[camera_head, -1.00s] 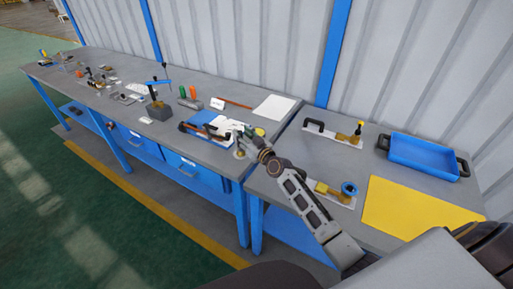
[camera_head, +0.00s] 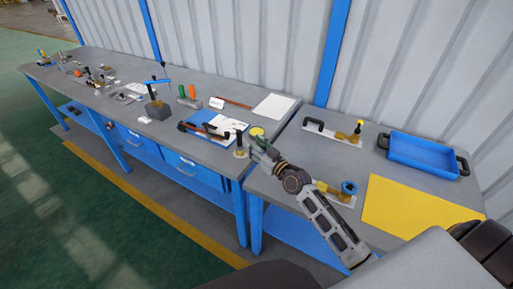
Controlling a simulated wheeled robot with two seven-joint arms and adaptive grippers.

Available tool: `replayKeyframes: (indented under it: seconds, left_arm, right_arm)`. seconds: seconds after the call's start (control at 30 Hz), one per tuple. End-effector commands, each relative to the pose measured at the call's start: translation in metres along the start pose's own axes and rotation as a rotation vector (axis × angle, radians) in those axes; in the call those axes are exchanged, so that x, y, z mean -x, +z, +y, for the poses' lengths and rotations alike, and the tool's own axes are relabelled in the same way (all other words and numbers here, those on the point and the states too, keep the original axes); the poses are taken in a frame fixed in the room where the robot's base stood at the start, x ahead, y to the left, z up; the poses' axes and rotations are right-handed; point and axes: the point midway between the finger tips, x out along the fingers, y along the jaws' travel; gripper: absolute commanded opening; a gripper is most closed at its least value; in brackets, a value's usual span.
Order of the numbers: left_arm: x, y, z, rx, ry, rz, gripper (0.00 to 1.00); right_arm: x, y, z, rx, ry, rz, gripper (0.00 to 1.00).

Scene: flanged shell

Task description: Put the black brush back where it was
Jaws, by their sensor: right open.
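A small upright thing with a black handle (camera_head: 239,141) and a pale round base stands near the right front corner of the long bench. It looks like the black brush, but it is too small to be sure. My right gripper (camera_head: 255,141) is just to the right of it, open, and seems empty and apart from it. A blue board (camera_head: 222,120) with white paper lies just behind, and a brown-handled tool with a dark head (camera_head: 203,131) lies across its front. My left gripper is not in view.
A yellow round thing (camera_head: 257,131) is close behind my gripper. A blue tray (camera_head: 422,152) and a yellow sheet (camera_head: 410,207) lie on the right table, with a black-handled fixture (camera_head: 333,131) at its back. Several small tools crowd the long bench's left part.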

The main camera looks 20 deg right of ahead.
Motion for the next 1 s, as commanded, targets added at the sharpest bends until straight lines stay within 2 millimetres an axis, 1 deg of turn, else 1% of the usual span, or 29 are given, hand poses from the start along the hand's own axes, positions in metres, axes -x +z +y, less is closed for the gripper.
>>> replayKeyframes:
  seconds: [0.2, 0.53, 1.0]
  left_arm:
    - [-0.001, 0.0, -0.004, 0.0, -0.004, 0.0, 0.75]
    - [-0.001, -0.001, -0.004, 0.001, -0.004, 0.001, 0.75]
    - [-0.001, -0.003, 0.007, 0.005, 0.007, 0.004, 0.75]
  right_arm:
    - [0.008, 0.0, 0.0, 0.0, 0.0, 0.0, 0.41]
    - [0.009, -0.001, 0.0, 0.0, -0.001, 0.0, 0.41]
    - [0.01, 0.001, -0.003, -0.001, -0.006, -0.006, 0.41]
